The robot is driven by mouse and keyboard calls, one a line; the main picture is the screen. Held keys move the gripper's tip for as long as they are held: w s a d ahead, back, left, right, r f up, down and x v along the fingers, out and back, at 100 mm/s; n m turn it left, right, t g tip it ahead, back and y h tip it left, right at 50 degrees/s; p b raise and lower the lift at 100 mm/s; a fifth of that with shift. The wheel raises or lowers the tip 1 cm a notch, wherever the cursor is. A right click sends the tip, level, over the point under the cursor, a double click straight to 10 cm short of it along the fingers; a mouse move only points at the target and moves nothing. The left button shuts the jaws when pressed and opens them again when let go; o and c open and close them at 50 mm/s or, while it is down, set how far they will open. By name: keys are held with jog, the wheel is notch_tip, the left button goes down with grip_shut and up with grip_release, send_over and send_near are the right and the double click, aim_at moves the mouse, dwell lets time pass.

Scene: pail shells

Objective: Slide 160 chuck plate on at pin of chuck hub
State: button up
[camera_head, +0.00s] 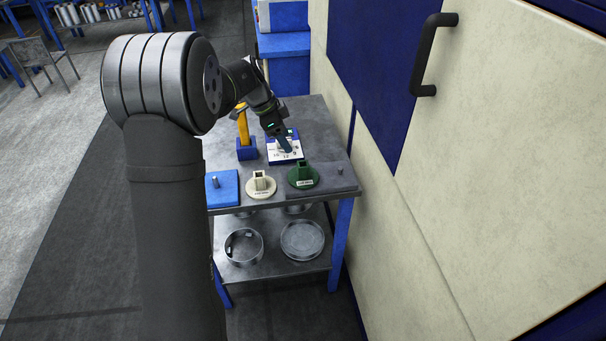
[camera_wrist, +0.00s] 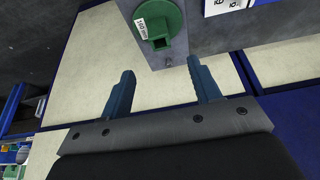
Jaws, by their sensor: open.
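Two round plates with square sockets and small white labels stand on the table: a cream one (camera_head: 261,186) and a green one (camera_head: 303,178). An upright grey pin (camera_head: 216,182) stands on a blue block at the table's front left. A short pin (camera_head: 340,170) shows at the right of the green plate. I cannot tell which belongs to the chuck hub. My gripper (camera_head: 285,144) is open and empty, above the table's back. In the wrist view the green plate (camera_wrist: 160,22) lies beyond my fingers, untouched.
A blue-and-white printed board (camera_head: 284,158) lies below my gripper. A yellow upright piece (camera_head: 242,126) stands in a blue holder (camera_head: 246,151) to its left. Round metal pans (camera_head: 302,240) sit on the lower shelf. A cream cabinet wall (camera_head: 480,180) borders the table's right.

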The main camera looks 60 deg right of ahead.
send_near(303, 171)
jog(key=d+f, duration=0.1)
jog(key=f, duration=0.2)
jog(key=d+f, duration=0.1)
jog(key=shift+d+f, duration=0.35)
jog(key=shift+x, duration=2.6)
jog(key=shift+s+r, duration=0.1)
jog(key=shift+s, duration=0.05)
grip_shut()
